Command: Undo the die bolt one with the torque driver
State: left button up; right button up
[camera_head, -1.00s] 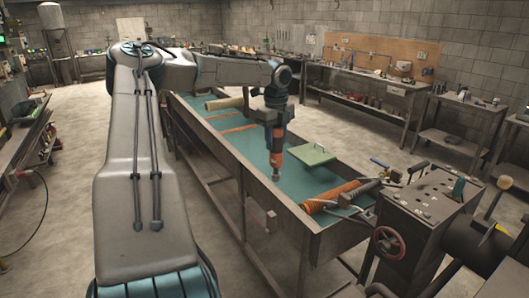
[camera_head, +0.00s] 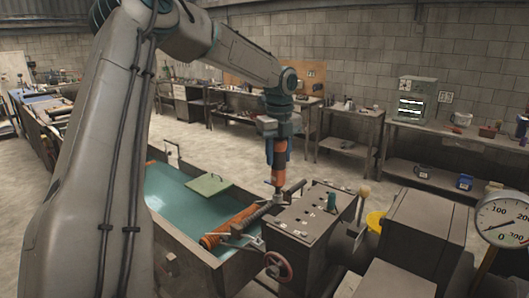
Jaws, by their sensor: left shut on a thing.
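My left gripper (camera_head: 279,138) comes down from above and is shut on the torque driver. The torque driver (camera_head: 278,171) is orange and held upright, with its grey tip pointing down. In the picture the tip ends over the left edge of the grey control box, near the end of a dark rod; I cannot tell whether it touches anything. Die bolt one cannot be made out; it is too small or hidden near the tip. My right gripper is not in view.
The trough (camera_head: 165,190) has a teal bed with a green plate (camera_head: 209,184) and an orange roll (camera_head: 231,226) on it. The control box (camera_head: 303,213) carries a red handwheel (camera_head: 279,266). A dial gauge (camera_head: 503,219) stands at the right. Benches line the back wall.

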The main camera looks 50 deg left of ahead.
aim_at(278, 178)
pick_arm(q)
jog(key=shift+d, duration=0.15)
jog(key=shift+s+f, duration=0.2)
jog(key=shift+f, duration=0.65)
jog(key=shift+w+f, duration=0.1)
jog(key=shift+f, duration=2.3)
jog(key=shift+f, duration=0.5)
jog(key=shift+s+d+f, duration=0.1)
jog(key=shift+s, duration=0.15)
jog(key=shift+d, duration=0.1)
jog(key=shift+r, duration=0.2)
